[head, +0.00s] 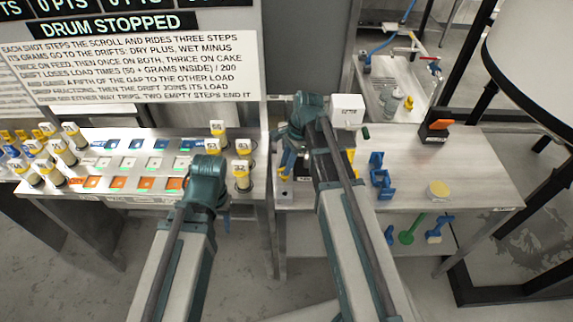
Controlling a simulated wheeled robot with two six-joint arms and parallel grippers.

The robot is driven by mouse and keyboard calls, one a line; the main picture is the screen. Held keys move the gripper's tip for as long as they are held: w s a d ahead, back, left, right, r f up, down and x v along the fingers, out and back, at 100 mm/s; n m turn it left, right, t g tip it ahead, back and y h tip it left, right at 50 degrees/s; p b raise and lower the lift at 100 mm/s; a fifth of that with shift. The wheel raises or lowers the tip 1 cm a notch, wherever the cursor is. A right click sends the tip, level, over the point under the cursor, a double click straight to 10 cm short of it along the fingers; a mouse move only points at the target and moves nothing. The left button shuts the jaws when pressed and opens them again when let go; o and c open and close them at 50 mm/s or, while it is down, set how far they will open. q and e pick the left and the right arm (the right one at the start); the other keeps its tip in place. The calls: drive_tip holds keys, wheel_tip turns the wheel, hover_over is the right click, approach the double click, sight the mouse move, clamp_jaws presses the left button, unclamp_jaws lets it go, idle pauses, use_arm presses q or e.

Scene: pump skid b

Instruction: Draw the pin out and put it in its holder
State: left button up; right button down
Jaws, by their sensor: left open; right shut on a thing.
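My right gripper (287,160) points down at the left end of the right-hand bench, beside a white labelled box (347,109). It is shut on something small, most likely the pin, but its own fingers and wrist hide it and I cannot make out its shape. My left gripper (225,212) is open and empty, hanging low near the right front edge of the left-hand bench. I cannot tell for sure which fixture is the pin's holder; a blue bracket (381,178) stands on the right-hand bench.
The left bench (130,198) carries yellow-capped jars and rows of coloured tiles. A large white drum (535,60) overhangs the right. The right bench's middle is mostly clear.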

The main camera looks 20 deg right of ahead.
sight(286, 181)
idle(0.3)
wheel_tip(286, 181, down, 6)
drive_tip(key=b, duration=0.5)
drive_tip(key=shift+r+b, duration=0.1)
drive_tip(key=shift+b, duration=0.3)
drive_tip(key=shift+f+b, duration=2.05)
drive_tip(key=shift+f, duration=0.05)
idle(0.8)
drive_tip(key=c, duration=0.8)
unclamp_jaws()
drive_tip(key=shift+r, duration=0.1)
drive_tip(key=shift+o, duration=0.2)
drive_tip(key=shift+r, duration=0.1)
drive_tip(key=p+v, duration=1.3)
drive_tip(key=shift+d+r, duration=0.2)
drive_tip(key=shift+r, duration=0.1)
